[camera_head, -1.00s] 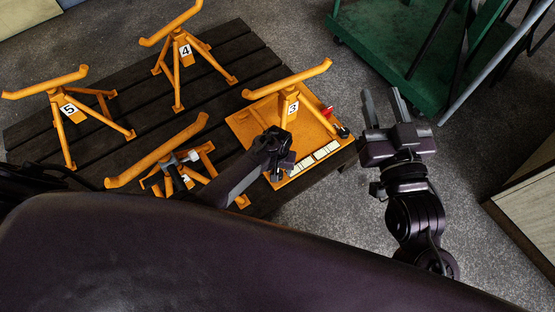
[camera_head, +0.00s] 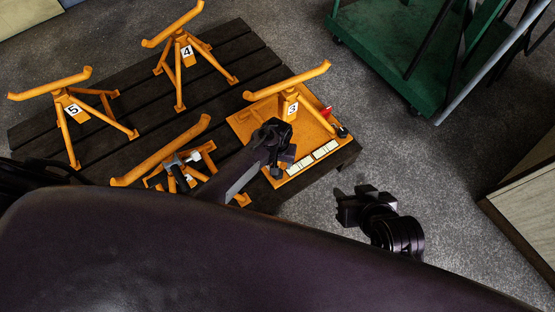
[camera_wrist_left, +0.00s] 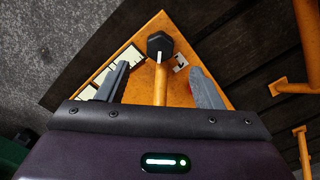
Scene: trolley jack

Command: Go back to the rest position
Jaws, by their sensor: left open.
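My left gripper (camera_head: 283,155) is over the orange board at the pallet's near right corner, its fingertips mostly hidden behind the wrist in the head view. In the left wrist view my left gripper (camera_wrist_left: 160,88) is open. Its two fingers stand apart on either side of an orange bar (camera_wrist_left: 160,85) topped by a black knob (camera_wrist_left: 158,44). I cannot tell whether the fingers touch the bar. My right gripper (camera_head: 352,206) is low at the right, clear of the pallet, over the floor. Its fingers are too foreshortened to tell open from shut.
Orange stands marked 3 (camera_head: 289,104), 4 (camera_head: 180,62) and 5 (camera_head: 73,112) and another orange stand (camera_head: 205,158) are on the dark slatted pallet (camera_head: 135,75). A green trolley (camera_head: 385,45) stands at the back right, a wooden box (camera_head: 525,205) at the right. Grey floor lies between.

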